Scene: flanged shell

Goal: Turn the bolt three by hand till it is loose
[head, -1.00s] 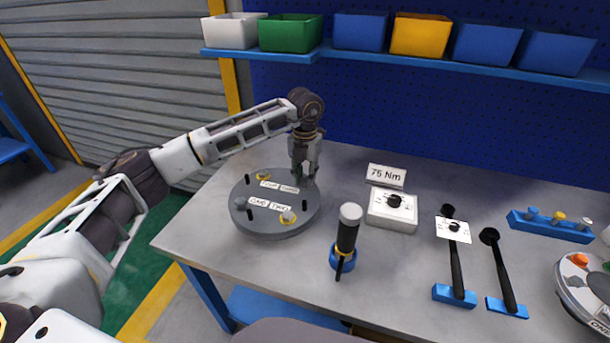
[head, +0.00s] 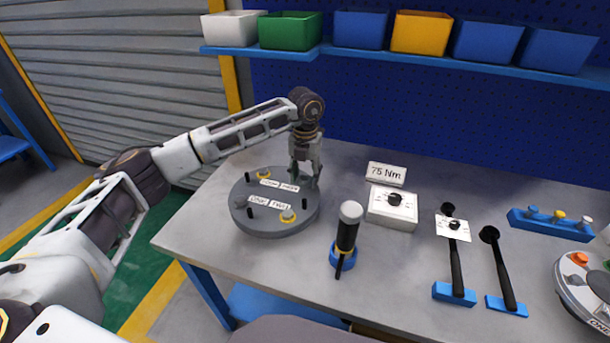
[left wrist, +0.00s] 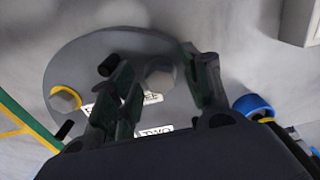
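The flanged shell (head: 262,227) is a grey disc lying on the bench, with labels for its bolts. My left gripper (head: 304,182) points down over its far right part, by the THREE label (head: 289,188). In the left wrist view, bolt three (left wrist: 160,75) is a grey head between the fingertips of my left gripper (left wrist: 164,78). The fingers are spread, with a gap showing on each side of the bolt. In the head view the gripper hides bolt three. Bolt four (head: 263,174) and bolt two (head: 288,215) have yellow rings; bolt one (head: 241,202) is plain grey. My right gripper is out of view.
Black pins stand on the disc, one (head: 305,204) near the gripper. Right of it are an upright black-handled tool (head: 347,235) in a blue holder, a white dial box (head: 392,206) and a 75 Nm sign (head: 386,175). Two long tools (head: 457,265) (head: 505,275) lie farther right.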

